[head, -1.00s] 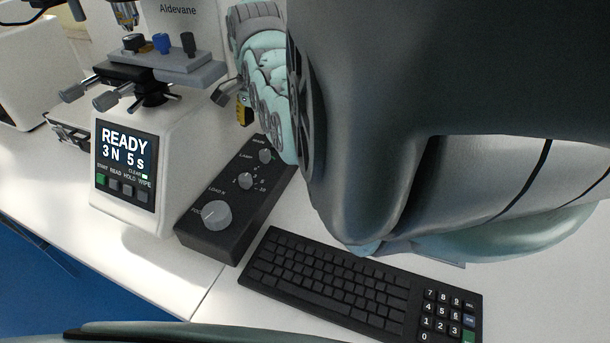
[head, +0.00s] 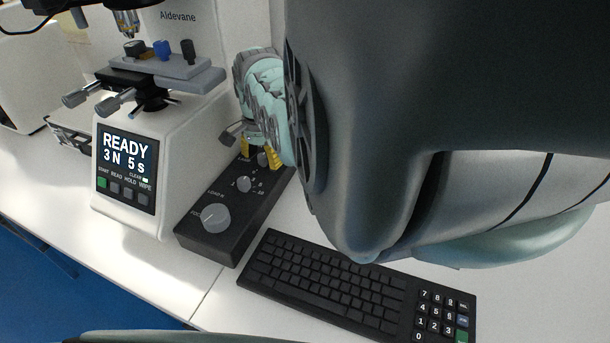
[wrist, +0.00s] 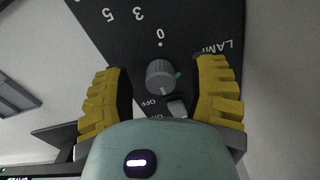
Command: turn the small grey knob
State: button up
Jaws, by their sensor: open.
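The small grey knob (wrist: 160,75) shows in the wrist view on the dark panel, near the "LAMP" lettering and the figures 0, 3 and 5. A pale line marks its face. My gripper (wrist: 165,72) is open, with one yellow finger on each side of the knob and visible gaps between. In the head view my gripper (head: 260,155) is over the far end of the black control box (head: 205,243), and its fingers mostly hide the knob there. Contact with the panel cannot be told.
A small switch (wrist: 177,108) with on/off lettering sits beside the knob. A large grey dial (head: 215,217) and a middle knob (head: 244,184) share the box. The white tester (head: 180,125) stands left, its screen reading READY; a keyboard (head: 325,285) lies right.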

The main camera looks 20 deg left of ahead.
grip_shut()
dwell(0.5)
